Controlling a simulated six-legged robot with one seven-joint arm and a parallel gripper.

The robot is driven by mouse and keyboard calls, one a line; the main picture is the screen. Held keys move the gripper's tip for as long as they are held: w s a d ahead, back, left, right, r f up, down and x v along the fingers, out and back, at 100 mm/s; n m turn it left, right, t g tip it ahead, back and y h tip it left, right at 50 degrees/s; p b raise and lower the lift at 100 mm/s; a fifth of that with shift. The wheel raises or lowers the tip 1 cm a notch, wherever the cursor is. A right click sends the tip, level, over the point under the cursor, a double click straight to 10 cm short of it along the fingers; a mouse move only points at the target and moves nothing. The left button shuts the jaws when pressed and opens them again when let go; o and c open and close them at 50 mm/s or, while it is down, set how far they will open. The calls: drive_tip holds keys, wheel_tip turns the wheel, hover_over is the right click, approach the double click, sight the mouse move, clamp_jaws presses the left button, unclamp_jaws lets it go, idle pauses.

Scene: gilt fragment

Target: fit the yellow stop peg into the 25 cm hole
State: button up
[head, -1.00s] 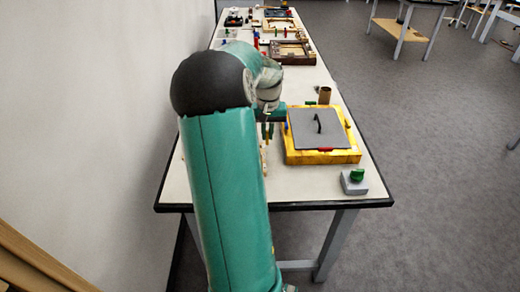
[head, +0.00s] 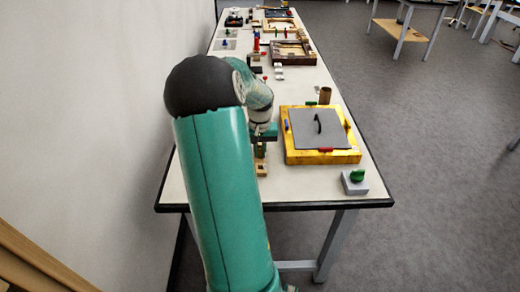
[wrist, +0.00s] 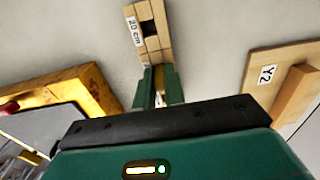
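My gripper (wrist: 158,88) has its two green fingers close together in the wrist view, with a narrow yellow piece, seemingly the yellow stop peg (wrist: 157,76), between them. The peg's lower end is hidden. A pale wooden strip (wrist: 144,12) runs away beyond the fingers. It has a dark square hole (wrist: 151,29) beside a "20 cm" label (wrist: 133,30). No 25 cm label is readable; the strip's near part is hidden by my gripper. In the head view my gripper (head: 260,150) is over the strip's near end (head: 262,169), left of the yellow box.
A yellow box (head: 322,157) with a grey handled lid (head: 320,128) stands close on the right. A green-knobbed grey block (head: 354,183) is near the front edge. A wooden block marked "Y2" (wrist: 265,80) lies beside the strip. Other fixtures line the far table.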

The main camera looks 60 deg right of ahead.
sight(260, 149)
drive_tip(key=o, duration=0.3)
drive_tip(key=shift+o, duration=0.2)
drive_tip(key=shift+r, duration=0.15)
wheel_tip(260, 149, up, 12)
drive_tip(key=w+a+r+n+t, duration=0.15)
drive_tip(key=w+a, duration=0.25)
drive_tip(key=a, duration=0.4)
drive_tip(key=w+a+r+n, duration=0.2)
drive_tip(key=w+a+r, duration=0.1)
drive_tip(key=a, duration=0.5)
drive_tip(key=w+a+r+n+t, duration=0.15)
drive_tip(key=w+a, duration=0.25)
drive_tip(key=a, duration=0.4)
drive_tip(key=s+a+n+t, duration=0.1)
drive_tip(key=s+a+n, duration=0.2)
drive_tip(key=a, duration=0.9)
drive_tip(key=s+a+n+t, duration=0.1)
drive_tip(key=s+a+n, duration=0.3)
drive_tip(key=a, duration=0.9)
drive_tip(key=shift+s+r+n+t, duration=0.15)
drive_tip(key=shift+r+n+t, duration=0.15)
drive_tip(key=shift+r, duration=0.15)
